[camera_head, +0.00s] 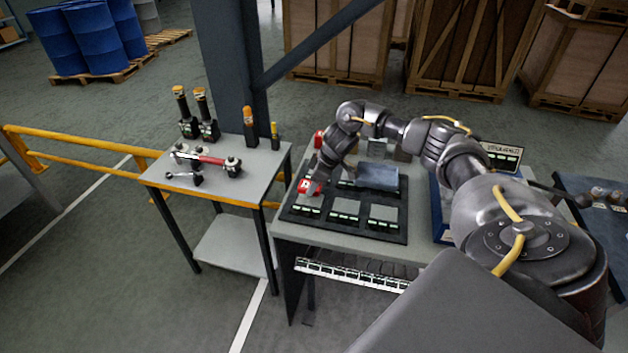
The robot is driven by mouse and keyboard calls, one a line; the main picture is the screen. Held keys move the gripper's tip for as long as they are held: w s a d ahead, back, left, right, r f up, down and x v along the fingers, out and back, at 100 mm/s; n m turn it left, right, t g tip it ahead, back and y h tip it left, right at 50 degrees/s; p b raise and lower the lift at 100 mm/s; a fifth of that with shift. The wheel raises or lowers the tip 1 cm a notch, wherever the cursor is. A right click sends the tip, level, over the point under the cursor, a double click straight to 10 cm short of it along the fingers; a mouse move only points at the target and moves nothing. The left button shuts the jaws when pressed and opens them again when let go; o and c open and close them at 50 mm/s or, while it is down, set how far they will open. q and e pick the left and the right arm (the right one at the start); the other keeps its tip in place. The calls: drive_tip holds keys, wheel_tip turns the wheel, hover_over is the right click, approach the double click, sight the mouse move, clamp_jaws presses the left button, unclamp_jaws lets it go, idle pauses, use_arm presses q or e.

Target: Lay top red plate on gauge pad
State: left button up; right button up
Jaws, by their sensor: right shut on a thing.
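My right gripper (316,181) points down over the left part of a black board (361,230) on the grey workbench. It is shut on a small red plate (305,187) with a white mark on its face. The plate is at the board's left side, over or on a grey pad (308,201); I cannot tell whether it touches. More grey pads (346,209) (384,216) with green-lit labels lie along the board's front. Which pad is the gauge pad is not clear. Another red piece (319,138) shows behind the gripper, partly hidden. My left gripper is out of view.
A blue-grey block (378,177) stands at the board's back right. A yellow rail (80,140) and a dark post (228,70) stand beyond.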

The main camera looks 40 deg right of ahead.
drive_tip(key=shift+w+f+b, duration=0.1)
drive_tip(key=shift+f+b, duration=0.25)
drive_tip(key=shift+f, duration=1.05)
drive_tip(key=shift+p, duration=0.45)
drive_tip(key=shift+r+p, duration=0.1)
drive_tip(key=shift+p, duration=0.3)
drive_tip(key=shift+f, duration=0.5)
drive_tip(key=shift+f+b, duration=0.3)
drive_tip(key=shift+b, duration=0.05)
drive_tip(key=o, duration=1.3)
drive_tip(key=shift+c, duration=0.2)
drive_tip(key=shift+o, duration=0.5)
